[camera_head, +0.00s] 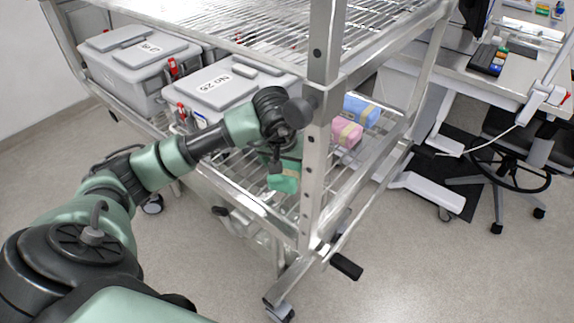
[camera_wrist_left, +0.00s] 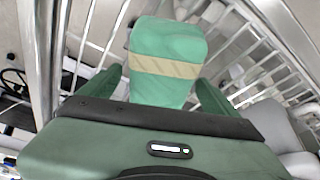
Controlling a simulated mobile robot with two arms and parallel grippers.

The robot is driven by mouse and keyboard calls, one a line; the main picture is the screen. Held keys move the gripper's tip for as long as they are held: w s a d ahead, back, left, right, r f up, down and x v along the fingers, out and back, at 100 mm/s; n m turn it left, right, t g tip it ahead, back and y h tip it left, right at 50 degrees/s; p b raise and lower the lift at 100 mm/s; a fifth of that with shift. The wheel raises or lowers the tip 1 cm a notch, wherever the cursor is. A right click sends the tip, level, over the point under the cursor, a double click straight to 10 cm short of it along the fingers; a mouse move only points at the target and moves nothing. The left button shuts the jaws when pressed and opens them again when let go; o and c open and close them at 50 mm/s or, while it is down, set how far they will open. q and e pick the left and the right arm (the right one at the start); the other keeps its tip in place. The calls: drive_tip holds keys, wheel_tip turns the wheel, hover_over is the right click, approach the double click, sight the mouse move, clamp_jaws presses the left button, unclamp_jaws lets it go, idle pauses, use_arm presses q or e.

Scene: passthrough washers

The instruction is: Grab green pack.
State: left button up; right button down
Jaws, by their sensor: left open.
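The green pack (camera_head: 284,180) lies on the wire shelf of the metal rack, behind the rack's front post and partly hidden by my left arm. In the left wrist view the green pack (camera_wrist_left: 165,60) has a beige band across it and lies straight ahead. My left gripper (camera_wrist_left: 160,85) is open, with one finger on each side of the pack's near part. In the head view my left gripper (camera_head: 276,162) reaches over the shelf at the pack. I cannot tell whether the fingers touch it. My right gripper is not in view.
A pink pack (camera_head: 345,132) and a blue pack (camera_head: 361,110) lie farther back on the same shelf. Grey lidded bins (camera_head: 226,88) stand at the left. The rack's metal post (camera_head: 314,185) stands close beside my left gripper. A desk and chair (camera_head: 505,155) are at the right.

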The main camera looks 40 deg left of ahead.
use_arm(q)
drive_tip(key=shift+w+a+f, duration=0.1)
drive_tip(key=shift+w+f, duration=0.05)
drive_tip(key=shift+f, duration=0.35)
drive_tip(key=shift+r, duration=0.2)
drive_tip(key=shift+s, duration=0.2)
drive_tip(key=c, duration=1.9)
drive_tip(key=shift+r, duration=0.1)
drive_tip(key=shift+c, duration=0.2)
drive_tip(key=shift+r, duration=0.1)
